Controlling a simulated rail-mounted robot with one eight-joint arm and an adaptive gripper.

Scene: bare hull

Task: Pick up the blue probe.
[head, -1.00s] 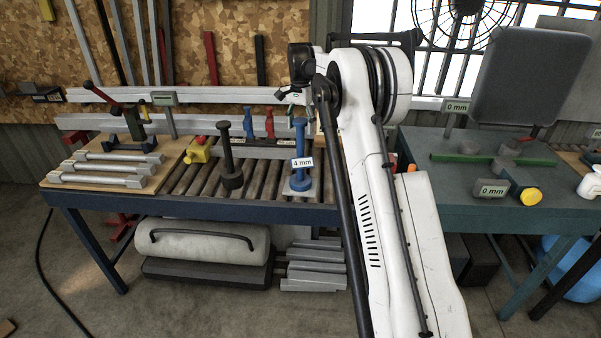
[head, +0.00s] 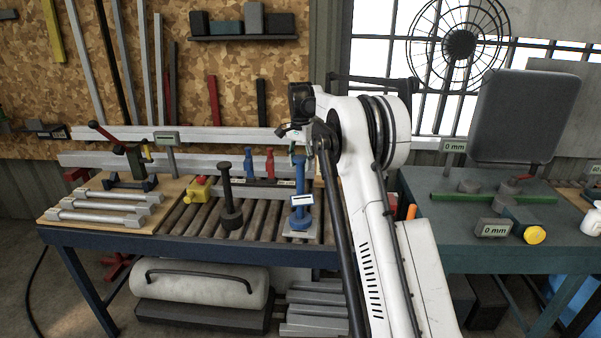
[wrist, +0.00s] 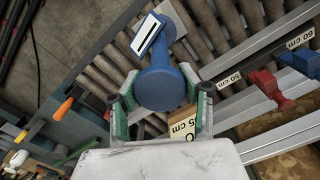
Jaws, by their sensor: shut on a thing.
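The blue probe (head: 301,212) stands upright on a pale square plate (head: 313,231) on the roller table, with a small white label (head: 302,199) on its stem. In the wrist view the probe's round blue head (wrist: 160,88) fills the space between the green fingers of my gripper (wrist: 162,98), one on each side. My gripper is shut on the head from above. In the head view my gripper (head: 297,150) is small and partly hidden by my arm at the probe's top.
A dark post (head: 229,200) stands left of the probe on the rollers. A yellow block with a red button (head: 197,190) lies further left. Red and blue clamps (head: 249,163) stand behind on a rail. A green-topped table (head: 440,220) is at the right.

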